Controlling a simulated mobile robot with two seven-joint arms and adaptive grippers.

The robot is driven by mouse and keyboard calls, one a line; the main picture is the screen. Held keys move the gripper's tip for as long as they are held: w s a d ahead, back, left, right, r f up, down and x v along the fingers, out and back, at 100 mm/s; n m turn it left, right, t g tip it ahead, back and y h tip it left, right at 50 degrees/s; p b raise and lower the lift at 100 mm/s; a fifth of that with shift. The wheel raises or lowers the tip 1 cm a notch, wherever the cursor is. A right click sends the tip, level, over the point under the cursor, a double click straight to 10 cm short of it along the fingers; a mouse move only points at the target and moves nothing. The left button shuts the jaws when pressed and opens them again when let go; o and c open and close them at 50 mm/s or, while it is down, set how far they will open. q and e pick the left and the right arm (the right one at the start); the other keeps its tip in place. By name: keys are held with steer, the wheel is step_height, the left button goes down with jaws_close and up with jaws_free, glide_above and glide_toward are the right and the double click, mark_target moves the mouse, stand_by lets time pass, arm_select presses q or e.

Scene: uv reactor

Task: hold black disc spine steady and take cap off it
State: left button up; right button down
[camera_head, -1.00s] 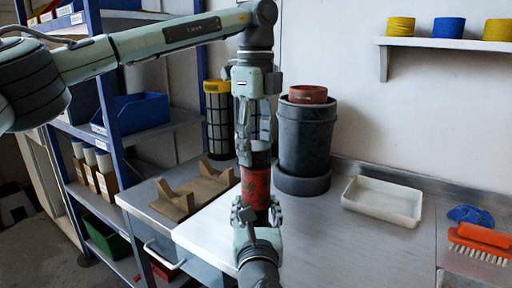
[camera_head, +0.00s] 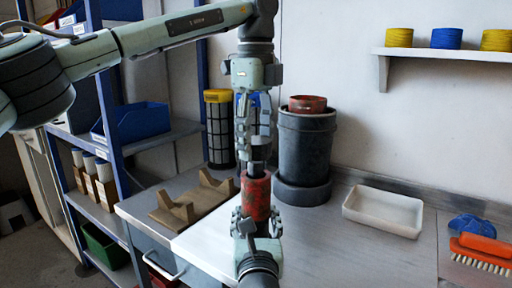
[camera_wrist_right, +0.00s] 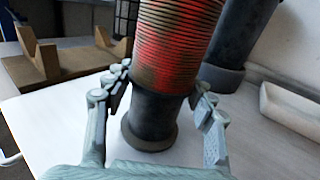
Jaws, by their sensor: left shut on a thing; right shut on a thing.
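The black disc spine carries a red, rust-streaked ribbed stack (camera_head: 257,197) in the head view. In the right wrist view, its dark lower shaft (camera_wrist_right: 155,112) and round foot flange (camera_wrist_right: 150,138) show below the stack (camera_wrist_right: 180,45). My right gripper (camera_head: 257,228) is shut on the spine below the stack, a finger on each side in the wrist view. My left gripper (camera_head: 256,150) points down above the stack. A dark piece (camera_head: 257,166) sits between its fingertips and the stack; I cannot tell how much of it is cap or spine top.
A tall dark canister (camera_head: 305,145) with a red-brown ring stands to the right. A white tray (camera_head: 383,225), orange brush (camera_head: 483,248) and blue object lie farther right. A wooden cradle (camera_head: 195,200) and a yellow-capped mesh cylinder (camera_head: 219,130) are to the left. Bare bench lies before the tray.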

arm_select(q)
steer(key=shift+r, duration=1.35)
arm_select(e)
steer(key=shift+c, duration=2.4)
jaws_free()
